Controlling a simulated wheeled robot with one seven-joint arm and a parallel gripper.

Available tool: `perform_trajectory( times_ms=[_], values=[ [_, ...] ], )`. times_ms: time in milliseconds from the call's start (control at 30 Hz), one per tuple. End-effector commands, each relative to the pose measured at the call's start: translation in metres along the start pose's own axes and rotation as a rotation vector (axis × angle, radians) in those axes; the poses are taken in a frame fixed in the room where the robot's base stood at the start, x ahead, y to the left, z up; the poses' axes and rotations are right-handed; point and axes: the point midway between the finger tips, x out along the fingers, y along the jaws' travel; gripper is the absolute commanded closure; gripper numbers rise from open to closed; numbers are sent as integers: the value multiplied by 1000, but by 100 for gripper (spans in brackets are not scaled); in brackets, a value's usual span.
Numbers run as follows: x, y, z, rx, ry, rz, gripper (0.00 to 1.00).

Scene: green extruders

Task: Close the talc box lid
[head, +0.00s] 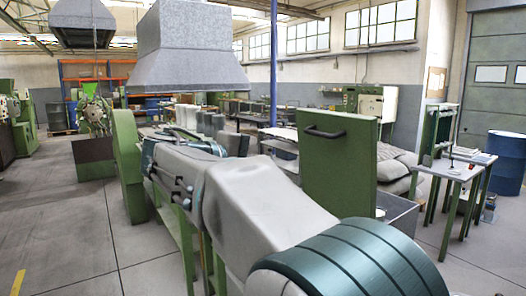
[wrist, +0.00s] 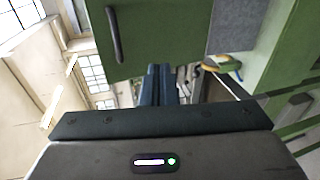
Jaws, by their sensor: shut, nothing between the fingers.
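The talc box lid (head: 340,165) is a green panel standing upright, with a dark bar handle (head: 325,132) near its top. The grey talc box (head: 402,214) shows at the lid's lower right, partly behind it, so the box is open. In the wrist view the lid (wrist: 165,30) appears turned sideways, with its handle (wrist: 113,35) at upper left. My gripper (wrist: 160,70) has its dark fingers together and empty, in front of the lid's edge in that view. I cannot tell whether they touch it. In the head view the fingers are not distinguishable.
Grey sacks (head: 397,167) lie behind the box. A small work table (head: 455,170) and a blue barrel (head: 506,160) stand to the right. A green machine frame (head: 128,165) stands left of my arm. The floor at far left is clear.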

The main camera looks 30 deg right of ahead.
Motion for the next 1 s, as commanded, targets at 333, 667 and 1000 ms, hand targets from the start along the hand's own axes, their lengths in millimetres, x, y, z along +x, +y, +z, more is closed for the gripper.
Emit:
perform_trajectory(
  times_ms=[333, 667, 1000],
  values=[
    [-3, 46, -14, 62, -81, 221, 100],
    [52, 61, -9, 61, -85, 222, 100],
    [113, 74, -4, 60, -80, 222, 100]
  ],
)
